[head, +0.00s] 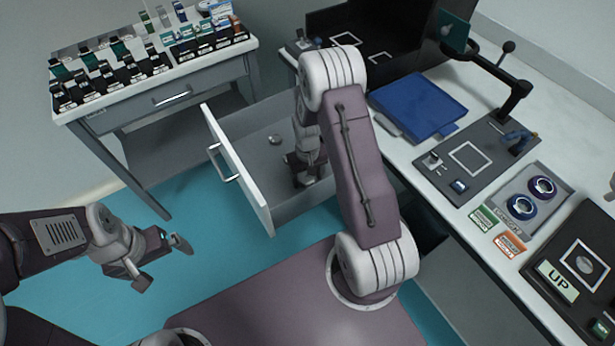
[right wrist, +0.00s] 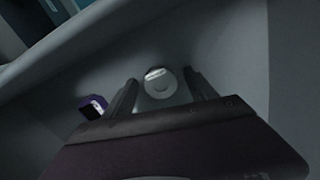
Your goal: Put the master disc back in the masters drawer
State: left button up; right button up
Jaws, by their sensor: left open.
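An open white-fronted drawer (head: 238,170) stands out below the right-hand table. My right gripper (head: 303,178) reaches down inside it, partly hidden by my arm. In the right wrist view a pale round disc (right wrist: 160,84) with a bright strip on its upper part shows between the fingers of my right gripper (right wrist: 160,92). Gaps show on both sides of the disc, so the fingers are apart and not closed on it. A small grey round piece (head: 275,139) lies on the drawer floor in the head view. My left gripper (head: 161,264) is open and empty, left of the drawer.
A small purple block (right wrist: 92,107) sits left of the fingers in the drawer.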

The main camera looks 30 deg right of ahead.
aim_at(308, 180)
notch_tip(308, 180, up, 12)
jog(key=p, duration=0.4)
jog(key=s+a+r, duration=0.3)
jog(key=s, duration=0.3)
jog(key=s+a+r+n+t, duration=0.1)
jog(key=s+a+r, duration=0.2)
jog(key=s, duration=0.3)
jog(key=shift+a+r, duration=0.4)
jog(key=shift+a, duration=0.3)
